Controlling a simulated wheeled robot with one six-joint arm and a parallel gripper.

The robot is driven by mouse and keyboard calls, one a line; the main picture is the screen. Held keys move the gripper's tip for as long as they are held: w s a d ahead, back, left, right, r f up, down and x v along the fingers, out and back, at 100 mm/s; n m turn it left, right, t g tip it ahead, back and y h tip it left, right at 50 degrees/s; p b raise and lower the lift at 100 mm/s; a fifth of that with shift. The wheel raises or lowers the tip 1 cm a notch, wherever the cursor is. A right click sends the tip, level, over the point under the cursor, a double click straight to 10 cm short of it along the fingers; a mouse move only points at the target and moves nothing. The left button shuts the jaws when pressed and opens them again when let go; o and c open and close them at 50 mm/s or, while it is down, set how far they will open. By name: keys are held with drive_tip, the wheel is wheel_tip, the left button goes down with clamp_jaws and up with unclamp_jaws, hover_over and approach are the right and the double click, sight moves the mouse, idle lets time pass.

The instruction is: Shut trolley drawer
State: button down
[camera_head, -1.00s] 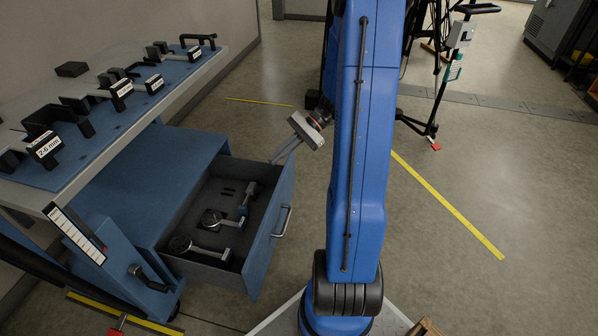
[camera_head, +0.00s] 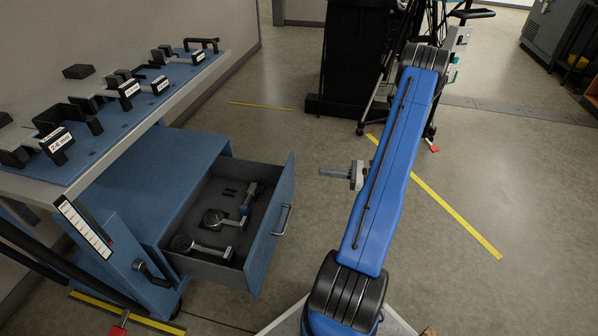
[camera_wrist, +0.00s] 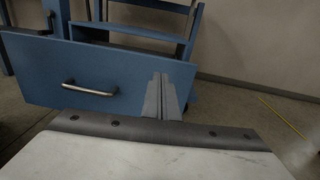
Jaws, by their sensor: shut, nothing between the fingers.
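The blue trolley (camera_head: 150,175) stands at the left with its drawer (camera_head: 205,255) pulled out. The drawer front (camera_head: 271,228) faces right and carries a metal bar handle (camera_head: 284,219). Several gauge-like tools (camera_head: 216,219) lie on the dark drawer floor. My gripper (camera_head: 322,172) is shut and empty. It points left toward the drawer front, with a visible gap between them in the head view. In the wrist view, the shut fingers (camera_wrist: 160,80) overlap the right part of the drawer front (camera_wrist: 35,72); the handle (camera_wrist: 90,89) is to their left.
The trolley's worktop (camera_head: 110,122) holds several black fixtures and labelled blocks above the drawer. A dark stand (camera_head: 350,60) and a tripod-like frame (camera_head: 432,125) stand behind my arm. Floor between the drawer and the yellow line (camera_head: 450,205) looks clear.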

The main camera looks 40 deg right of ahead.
drive_tip(key=d+f+m, duration=0.1)
drive_tip(key=f, duration=0.1)
approach(289, 168)
drive_tip(key=shift+t+h, duration=0.3)
drive_tip(key=shift+t, duration=0.1)
drive_tip(key=x, duration=0.6)
drive_tip(key=shift+w+a+f, duration=0.1)
drive_tip(key=shift+w+f, duration=0.15)
drive_tip(key=shift+f, duration=0.15)
drive_tip(key=x, duration=3.1)
drive_tip(key=shift+w+a+r, duration=0.1)
drive_tip(key=shift+w+r, duration=0.15)
